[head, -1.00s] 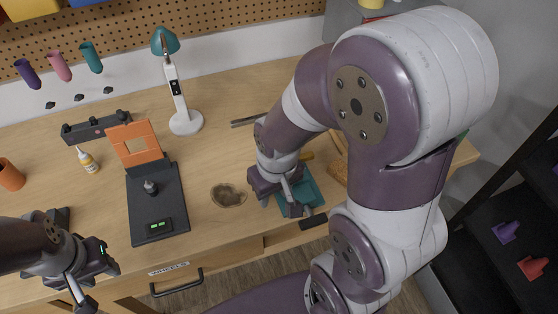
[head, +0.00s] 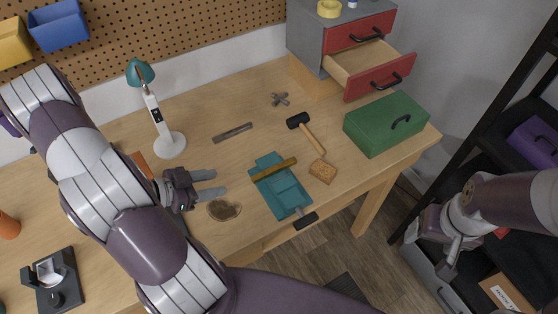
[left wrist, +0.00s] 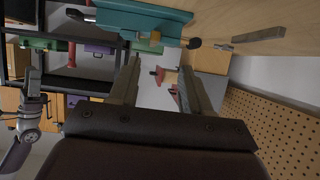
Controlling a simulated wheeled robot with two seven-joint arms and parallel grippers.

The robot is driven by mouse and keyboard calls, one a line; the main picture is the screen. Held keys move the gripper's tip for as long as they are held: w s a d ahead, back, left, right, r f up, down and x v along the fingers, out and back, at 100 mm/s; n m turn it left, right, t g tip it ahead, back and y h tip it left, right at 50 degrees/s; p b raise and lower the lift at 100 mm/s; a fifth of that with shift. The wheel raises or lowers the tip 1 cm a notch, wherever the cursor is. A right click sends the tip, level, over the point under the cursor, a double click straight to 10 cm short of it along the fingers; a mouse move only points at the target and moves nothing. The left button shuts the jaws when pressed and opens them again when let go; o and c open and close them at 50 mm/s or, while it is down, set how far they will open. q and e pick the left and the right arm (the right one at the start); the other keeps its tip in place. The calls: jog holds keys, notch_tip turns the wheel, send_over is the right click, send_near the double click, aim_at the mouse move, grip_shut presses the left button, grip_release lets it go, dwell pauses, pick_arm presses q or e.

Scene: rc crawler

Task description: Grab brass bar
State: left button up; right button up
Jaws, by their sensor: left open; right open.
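The brass bar (head: 273,169) lies across the teal vise-like fixture (head: 287,192) on the workbench, with its left end sticking out past the fixture. My left gripper (head: 220,183) is open and empty, left of the bar and apart from it, with its fingers pointing right toward the fixture. In the left wrist view the open fingers (left wrist: 160,72) have nothing between them that they touch, and the teal fixture (left wrist: 150,18) shows at the top. My right gripper (head: 434,250) is open and empty at the far right, off the bench.
A steel file-like bar (head: 233,133), a hammer (head: 306,132), a tan block (head: 322,171) and a green toolbox (head: 386,123) lie on the bench. A drawer (head: 372,71) stands open at the back. A desk lamp (head: 168,145) stands behind my left arm. A dark shelf is at right.

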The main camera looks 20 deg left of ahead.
aim_at(259, 176)
pick_arm(q)
jog(key=shift+h, duration=0.4)
jog(key=x, duration=0.4)
jog(key=p+x, duration=0.1)
jog(key=x, duration=0.2)
jog(key=shift+s+d+r, duration=0.1)
jog(key=shift+d+r, duration=0.25)
jog(key=shift+d, duration=0.05)
jog(key=p+x, duration=0.1)
jog(key=x, duration=0.1)
jog(key=p+x, duration=0.1)
jog(key=x, duration=0.1)
jog(key=shift+d+f, duration=0.1)
jog(key=shift+f, duration=0.25)
jog(key=shift+w+f, duration=0.15)
jog(key=shift+w, duration=0.25)
jog(key=shift+s, duration=0.15)
grip_shut()
